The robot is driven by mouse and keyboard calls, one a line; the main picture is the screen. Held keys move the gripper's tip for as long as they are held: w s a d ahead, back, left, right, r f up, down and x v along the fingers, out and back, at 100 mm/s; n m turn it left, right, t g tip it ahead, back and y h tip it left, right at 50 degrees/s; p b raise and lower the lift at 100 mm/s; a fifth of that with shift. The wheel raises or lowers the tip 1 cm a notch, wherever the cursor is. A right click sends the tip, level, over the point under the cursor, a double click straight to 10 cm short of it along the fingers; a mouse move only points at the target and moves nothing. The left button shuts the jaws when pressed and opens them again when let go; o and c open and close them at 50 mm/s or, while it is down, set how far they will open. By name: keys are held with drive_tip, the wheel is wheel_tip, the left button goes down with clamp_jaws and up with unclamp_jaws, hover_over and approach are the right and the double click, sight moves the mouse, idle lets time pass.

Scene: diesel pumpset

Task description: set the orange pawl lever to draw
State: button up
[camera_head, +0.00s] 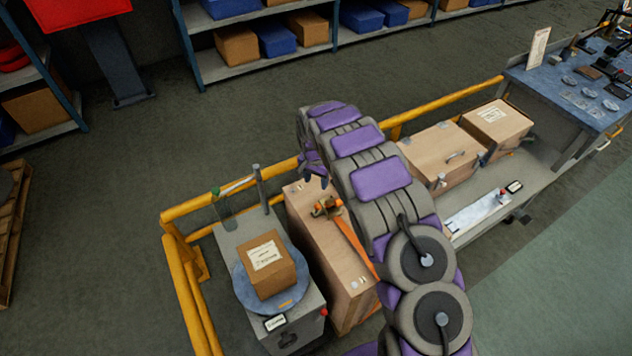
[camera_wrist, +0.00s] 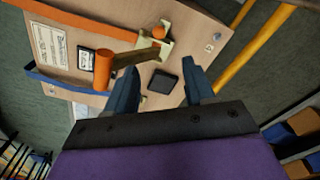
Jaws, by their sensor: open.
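The orange pawl lever shows in the wrist view, with an orange cylindrical grip (camera_wrist: 103,68) at the left end of a brown arm. The arm runs to a pale bracket with an orange knob (camera_wrist: 158,31) on the wooden panel. In the head view the orange mechanism (camera_head: 327,207) sits on top of a tall wooden crate (camera_head: 318,255). My gripper (camera_wrist: 160,76) is open and empty. Its left finger is below and right of the grip in the picture, apparently apart from it. In the head view my gripper (camera_head: 313,170) hangs just above and behind the mechanism, partly hidden by my arm.
An orange strap (camera_wrist: 85,20) and a blue strap (camera_wrist: 60,85) cross the panel. A black square piece (camera_wrist: 165,80) lies between my fingers in the picture. Yellow rails (camera_head: 450,102) run behind the crate. A carton (camera_head: 268,265) stands on a round plate at left.

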sight(316, 204)
drive_tip(key=a+f+m+h+b, duration=0.2)
drive_tip(key=a+m+h+b, duration=0.35)
drive_tip(key=m, duration=0.75)
drive_tip(key=shift+g+y, duration=0.3)
drive_tip(key=shift+y, duration=0.45)
drive_tip(key=b+x, duration=0.1)
drive_tip(key=x, duration=0.4)
drive_tip(key=b+x, duration=0.2)
drive_tip(key=x, duration=0.4)
drive_tip(key=b+x, duration=0.1)
drive_tip(key=x, duration=0.4)
drive_tip(key=shift+w+f, duration=0.3)
drive_tip(key=shift+f, duration=0.05)
drive_tip(key=shift+c, duration=0.4)
clamp_jaws()
